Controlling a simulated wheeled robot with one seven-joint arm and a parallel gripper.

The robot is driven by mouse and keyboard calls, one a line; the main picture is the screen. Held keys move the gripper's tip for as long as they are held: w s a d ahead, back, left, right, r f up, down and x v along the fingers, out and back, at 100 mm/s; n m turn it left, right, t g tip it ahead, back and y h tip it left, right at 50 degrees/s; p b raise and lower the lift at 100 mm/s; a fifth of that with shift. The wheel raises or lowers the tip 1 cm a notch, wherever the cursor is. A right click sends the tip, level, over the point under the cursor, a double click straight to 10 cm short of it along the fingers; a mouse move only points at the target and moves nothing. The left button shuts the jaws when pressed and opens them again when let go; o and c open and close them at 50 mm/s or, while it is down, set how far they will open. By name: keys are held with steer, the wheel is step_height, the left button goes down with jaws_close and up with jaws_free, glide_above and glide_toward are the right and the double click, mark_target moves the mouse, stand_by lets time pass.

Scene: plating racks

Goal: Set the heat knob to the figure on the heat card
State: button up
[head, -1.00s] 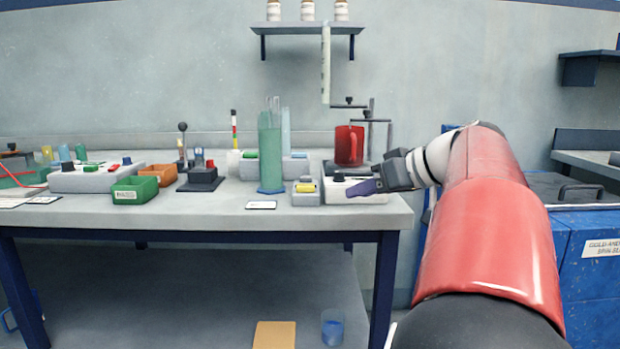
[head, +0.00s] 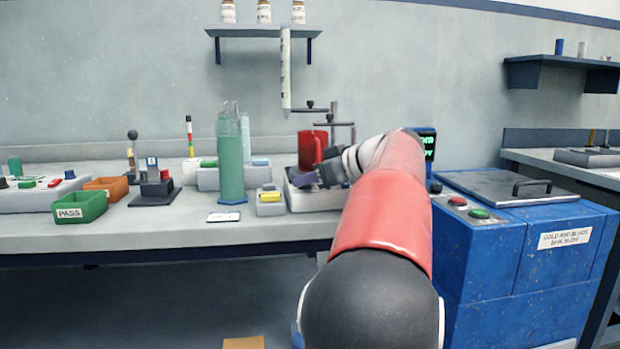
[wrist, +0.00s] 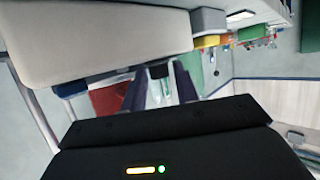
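The white heater box (head: 315,199) stands near the right end of the bench, with a red jug (head: 308,152) on its back part. My gripper (head: 307,179) is low over the box's front, and its purple fingers hide the knob in the head view. In the wrist view my gripper (wrist: 162,92) has its two fingers apart. A dark piece (wrist: 159,71) shows between them beside the pale box (wrist: 105,40); it may be the knob, but I cannot tell whether it is touched. A white card (head: 223,216) lies on the bench; its figure is too small to read.
A small grey box with a yellow top (head: 270,202) stands just left of the heater box. A tall green cylinder (head: 230,160) and a clamp stand (head: 333,115) are close by. A blue bin unit (head: 480,260) fills the right side.

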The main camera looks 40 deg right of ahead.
jaws_close()
